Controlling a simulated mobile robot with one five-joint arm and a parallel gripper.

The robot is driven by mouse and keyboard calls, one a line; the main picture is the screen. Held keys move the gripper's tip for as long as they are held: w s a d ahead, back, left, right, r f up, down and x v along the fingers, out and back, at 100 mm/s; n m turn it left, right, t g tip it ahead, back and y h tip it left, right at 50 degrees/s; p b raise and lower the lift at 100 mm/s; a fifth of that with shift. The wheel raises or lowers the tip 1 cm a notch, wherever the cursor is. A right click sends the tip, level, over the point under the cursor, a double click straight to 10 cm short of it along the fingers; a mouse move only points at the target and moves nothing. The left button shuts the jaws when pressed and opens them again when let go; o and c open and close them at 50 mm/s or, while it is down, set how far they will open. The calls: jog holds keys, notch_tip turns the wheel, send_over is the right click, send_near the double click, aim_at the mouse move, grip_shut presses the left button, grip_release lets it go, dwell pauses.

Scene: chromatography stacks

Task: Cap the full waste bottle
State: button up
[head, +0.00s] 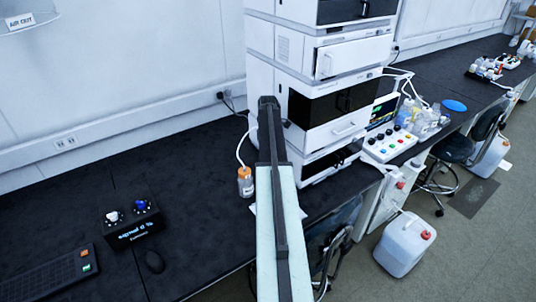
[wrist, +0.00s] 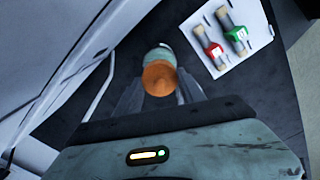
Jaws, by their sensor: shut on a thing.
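In the wrist view my gripper (wrist: 160,92) has its two fingers on either side of an orange, round-ended thing (wrist: 158,78). It is shut on this thing; I cannot tell whether it is a cap or part of a bottle. A pale greenish-white part (wrist: 160,53) shows just beyond it. In the head view a small orange bottle (head: 245,182) with a pale label stands on the black bench beside my arm, by the instrument stack. My gripper is hidden in the head view. A white jug (head: 404,244) with a red top stands on the floor.
The instrument stack (head: 325,115) rises just beyond my arm. A white card (wrist: 225,38) holds red- and green-tagged items. A dark box with knobs (head: 132,222), a mouse (head: 154,261) and a keyboard (head: 45,280) are at left. A stool (head: 452,150) stands at right.

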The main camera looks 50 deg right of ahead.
jog(key=shift+f, duration=0.15)
dwell(0.7)
jog(key=o, duration=1.4)
jog(key=o, duration=0.5)
jog(key=shift+c, duration=0.2)
notch_tip(320, 180, up, 7)
jog(key=p, duration=0.7)
grip_shut()
